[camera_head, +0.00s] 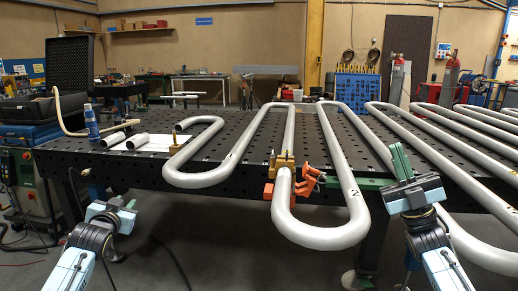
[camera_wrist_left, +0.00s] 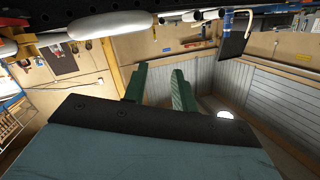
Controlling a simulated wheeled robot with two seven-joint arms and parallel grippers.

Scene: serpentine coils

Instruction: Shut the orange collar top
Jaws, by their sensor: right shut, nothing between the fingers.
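The orange collar (camera_head: 307,181) is at the table's front edge, around or beside the end of a grey pipe coil (camera_head: 282,187). Its orange parts stick out to the right of the pipe, and the top appears swung open, though it is small in view. A brass-coloured fitting (camera_head: 284,161) sits just behind it. My right gripper (camera_head: 401,160) is shut and empty, upright to the right of the collar and apart from it. My left gripper (camera_head: 108,192) is low at the far left, well away from the collar. Its green fingers stand apart, empty, in the left wrist view (camera_wrist_left: 158,80).
Serpentine grey pipes (camera_head: 235,155) cover much of the black perforated table (camera_head: 240,180), and bends overhang its front edge. The floor before the table is clear between my arms.

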